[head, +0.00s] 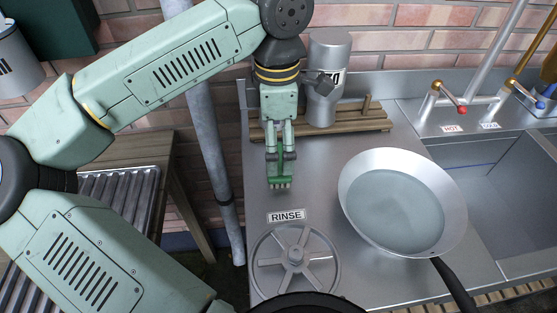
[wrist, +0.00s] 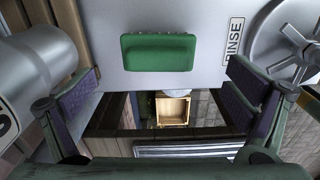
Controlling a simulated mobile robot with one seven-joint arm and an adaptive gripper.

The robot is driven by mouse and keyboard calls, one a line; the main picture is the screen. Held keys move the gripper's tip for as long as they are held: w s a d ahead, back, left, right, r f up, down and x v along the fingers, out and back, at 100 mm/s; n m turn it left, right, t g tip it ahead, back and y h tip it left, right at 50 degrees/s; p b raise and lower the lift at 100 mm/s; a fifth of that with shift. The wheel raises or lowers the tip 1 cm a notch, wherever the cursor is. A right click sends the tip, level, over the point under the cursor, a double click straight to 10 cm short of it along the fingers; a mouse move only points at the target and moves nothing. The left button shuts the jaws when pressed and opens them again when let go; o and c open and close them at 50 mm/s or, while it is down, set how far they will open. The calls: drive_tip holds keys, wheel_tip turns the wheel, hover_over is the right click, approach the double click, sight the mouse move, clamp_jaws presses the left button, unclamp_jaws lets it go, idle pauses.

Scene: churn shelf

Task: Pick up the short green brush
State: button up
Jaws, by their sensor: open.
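The short green brush (head: 281,178) is at the metal counter, left of the pan and above the RINSE label, with its pale bristles downward. My gripper (head: 280,154) points down directly over it, its fingertips close to the brush. In the wrist view the brush (wrist: 160,52) is a green block lying crosswise, above the line between the fingertips. The open fingers (wrist: 163,98) stand wide to either side with nothing gripped. I cannot tell whether the fingertips reach down beside the brush.
A metal canister (head: 328,80) stands close right of my gripper on a wooden slatted rack (head: 365,122). A pan (head: 363,205) holding liquid sits to the right. A spoked wheel (head: 295,256) is in front. Left of the counter is a vertical pipe (head: 212,150).

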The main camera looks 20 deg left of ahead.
drive_tip(key=shift+w+f+p, duration=0.15)
drive_tip(key=shift+f+p, duration=0.3)
drive_tip(key=shift+f, duration=1.5)
drive_tip(key=shift+c, duration=0.4)
drive_tip(key=c, duration=1.5)
